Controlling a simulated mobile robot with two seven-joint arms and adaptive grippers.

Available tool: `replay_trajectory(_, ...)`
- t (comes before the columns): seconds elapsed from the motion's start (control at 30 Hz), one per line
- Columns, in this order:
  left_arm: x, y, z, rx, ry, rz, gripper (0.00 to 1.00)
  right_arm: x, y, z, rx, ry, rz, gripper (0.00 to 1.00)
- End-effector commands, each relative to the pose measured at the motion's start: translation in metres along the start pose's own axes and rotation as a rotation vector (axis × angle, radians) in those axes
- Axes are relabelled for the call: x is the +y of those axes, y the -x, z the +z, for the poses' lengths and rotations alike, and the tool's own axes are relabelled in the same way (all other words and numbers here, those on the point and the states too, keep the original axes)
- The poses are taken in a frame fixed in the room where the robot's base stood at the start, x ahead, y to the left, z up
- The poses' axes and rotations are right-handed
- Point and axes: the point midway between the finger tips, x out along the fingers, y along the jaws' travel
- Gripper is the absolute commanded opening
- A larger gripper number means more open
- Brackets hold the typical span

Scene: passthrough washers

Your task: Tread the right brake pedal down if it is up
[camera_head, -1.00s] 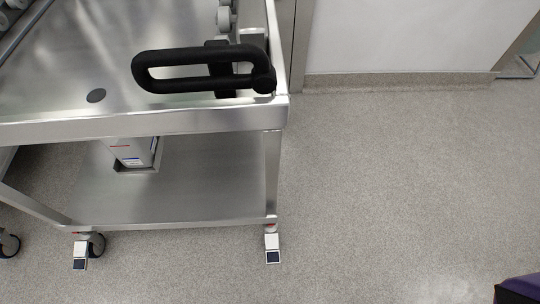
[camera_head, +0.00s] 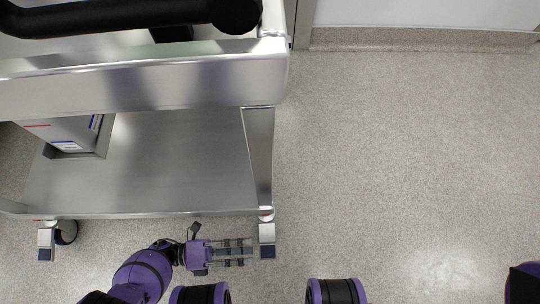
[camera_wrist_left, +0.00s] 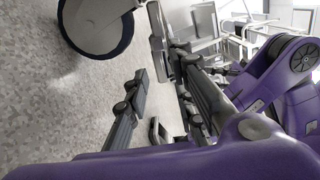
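The right brake pedal (camera_head: 267,236), pale with a dark pad at its front, sits at the foot of the cart's right front leg. From above I cannot tell whether it is up or down. The similar left pedal (camera_head: 46,240) is at the left front leg. My left gripper (camera_head: 250,250) is low, just left of the right pedal, its fingers pointing right toward it. A small gap seems to remain. The wrist view also shows the left gripper (camera_wrist_left: 165,82), its two fingers apart with nothing between them. My right gripper is out of view.
The steel cart's lower shelf (camera_head: 180,170) and front rail (camera_head: 150,85) hang over the area behind the gripper. A black handle (camera_head: 110,16) crosses the top. A caster wheel (camera_wrist_left: 98,28) is close in the wrist view. The floor (camera_head: 400,160) to the right is clear.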

Motion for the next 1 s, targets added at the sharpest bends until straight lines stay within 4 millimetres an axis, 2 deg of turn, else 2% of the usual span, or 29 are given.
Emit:
replay_trajectory(0.13,-0.003,-0.010,-0.001,0.023,-0.011,-0.019,0.23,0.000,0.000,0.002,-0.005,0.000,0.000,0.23)
replay_trajectory(0.4,-0.004,-0.053,-0.002,0.020,-0.011,-0.018,0.23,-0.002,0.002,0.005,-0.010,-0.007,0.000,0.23)
replay_trajectory(0.53,-0.004,-0.068,-0.002,0.020,-0.010,-0.017,0.23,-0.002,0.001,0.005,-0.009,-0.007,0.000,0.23)
replay_trajectory(0.7,-0.004,-0.076,-0.002,0.020,-0.009,-0.015,0.23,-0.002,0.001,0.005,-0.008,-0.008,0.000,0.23)
replay_trajectory(0.9,-0.004,-0.076,-0.002,0.019,-0.009,-0.015,0.23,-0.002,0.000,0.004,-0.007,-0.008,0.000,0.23)
replay_trajectory(0.93,-0.004,-0.076,-0.002,0.019,-0.009,-0.015,0.22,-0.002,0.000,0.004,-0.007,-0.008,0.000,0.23)
replay_trajectory(1.0,-0.004,-0.076,-0.002,0.019,-0.009,-0.015,0.13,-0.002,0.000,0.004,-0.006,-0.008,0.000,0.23)
